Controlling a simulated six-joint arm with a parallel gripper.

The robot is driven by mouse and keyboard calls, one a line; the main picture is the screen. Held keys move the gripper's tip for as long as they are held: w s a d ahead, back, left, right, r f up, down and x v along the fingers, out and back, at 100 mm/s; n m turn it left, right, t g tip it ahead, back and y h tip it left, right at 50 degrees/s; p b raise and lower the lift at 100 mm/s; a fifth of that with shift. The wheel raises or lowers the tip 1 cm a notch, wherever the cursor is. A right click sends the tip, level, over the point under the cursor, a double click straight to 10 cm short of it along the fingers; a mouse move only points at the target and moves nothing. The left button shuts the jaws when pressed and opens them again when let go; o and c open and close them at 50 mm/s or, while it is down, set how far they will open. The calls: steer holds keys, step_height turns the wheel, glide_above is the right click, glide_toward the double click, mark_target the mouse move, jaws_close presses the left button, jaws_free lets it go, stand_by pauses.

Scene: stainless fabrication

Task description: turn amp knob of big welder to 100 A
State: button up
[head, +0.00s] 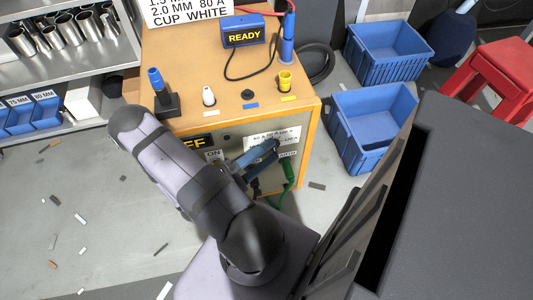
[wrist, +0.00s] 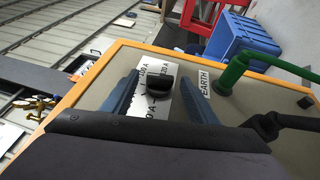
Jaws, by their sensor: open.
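The big welder (head: 312,122) is an orange-edged cabinet with a grey front panel. In the wrist view its black amp knob (wrist: 160,84) sits on a white scale plate (wrist: 157,105) with partly readable amp marks. I cannot tell which mark the knob points to. My gripper (wrist: 163,76) is open, with one blue finger on each side of the knob and visible gaps between. In the head view my gripper (head: 262,156) is in front of the panel and hides the knob; part of the scale plate (head: 285,134) shows behind it.
A green plug and cable (wrist: 232,72) are right of the knob, near the EARTH label (wrist: 204,82). On the welder's top are a READY box (head: 243,38), a torch (head: 287,40) and small pegs. Blue crates (head: 372,125) and a red stool (head: 497,75) stand to the right.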

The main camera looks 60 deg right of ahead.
steer(key=shift+c, duration=0.3)
steer(key=c, duration=1)
steer(key=shift+r+p, duration=0.15)
steer(key=shift+p, duration=0.3)
steer(key=m+t+y+p, duration=0.1)
steer(key=y+p, duration=0.2)
steer(key=p, duration=0.4)
steer(key=r+m+t+y+p, duration=0.1)
steer(key=t+y+p, duration=0.1)
steer(key=p, duration=0.5)
steer(key=r+m+t+y+p, duration=0.1)
steer(key=y+p, duration=0.2)
steer(key=p, duration=0.4)
steer(key=shift+s+d+r+t+y, duration=0.1)
steer(key=shift+s+d+t+y, duration=0.2)
steer(key=shift+t, duration=0.1)
steer(key=shift+w+m, duration=0.1)
steer(key=shift+m, duration=0.2)
